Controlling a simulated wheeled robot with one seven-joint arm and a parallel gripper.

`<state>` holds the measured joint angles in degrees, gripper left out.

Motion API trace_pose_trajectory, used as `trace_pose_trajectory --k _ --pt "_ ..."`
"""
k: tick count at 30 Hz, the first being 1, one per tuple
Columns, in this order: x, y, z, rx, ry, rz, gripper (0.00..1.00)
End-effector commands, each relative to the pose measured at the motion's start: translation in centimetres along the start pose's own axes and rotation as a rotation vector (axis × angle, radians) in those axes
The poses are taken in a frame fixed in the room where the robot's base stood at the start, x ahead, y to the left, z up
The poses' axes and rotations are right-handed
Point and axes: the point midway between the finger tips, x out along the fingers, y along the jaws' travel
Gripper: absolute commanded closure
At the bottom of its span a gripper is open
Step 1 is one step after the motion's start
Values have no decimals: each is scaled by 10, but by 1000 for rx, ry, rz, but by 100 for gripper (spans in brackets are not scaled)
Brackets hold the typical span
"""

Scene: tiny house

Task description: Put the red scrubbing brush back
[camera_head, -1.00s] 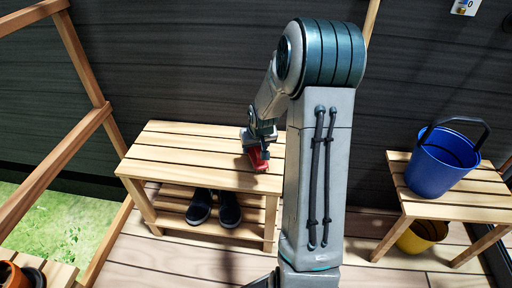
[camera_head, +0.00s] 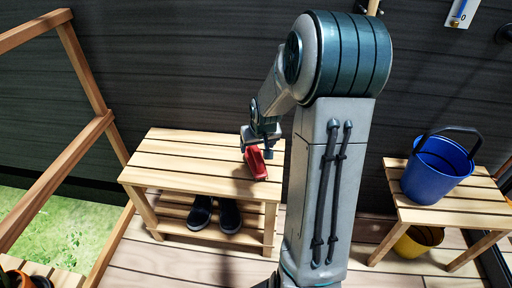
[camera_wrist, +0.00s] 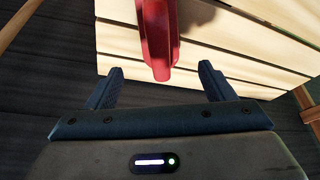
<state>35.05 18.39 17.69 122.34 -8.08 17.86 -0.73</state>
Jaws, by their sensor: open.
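The red scrubbing brush (camera_head: 256,163) is on the slatted wooden bench, near the right part of its top. In the wrist view the brush (camera_wrist: 157,40) shows at the top, its near end pointing down between the fingers. My gripper (camera_head: 259,146) is just behind and above the brush in the head view. In the wrist view my gripper (camera_wrist: 158,85) is open, with one finger on each side of the brush's line, and the brush end lies ahead of the fingertips with gaps on both sides. The brush's underside is hidden.
The wooden bench (camera_head: 190,162) has dark boots (camera_head: 230,216) on its lower shelf. At right a blue bucket (camera_head: 436,170) stands on a wooden stool (camera_head: 452,217), with a yellow bucket (camera_head: 417,242) below. A dark wall is behind the bench. The bench top's left part is clear.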

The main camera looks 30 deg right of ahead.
Motion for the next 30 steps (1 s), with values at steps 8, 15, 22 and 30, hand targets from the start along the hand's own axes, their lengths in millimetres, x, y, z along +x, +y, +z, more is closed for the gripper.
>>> trace_pose_trajectory --k 8,15,22,30 --pt "-40 0 0 0 -1 0 24" --pt "-75 -32 26 -58 -55 11 24" --pt "-144 -84 102 -147 -173 5 24" --pt "-190 -107 176 -202 -272 -43 24"
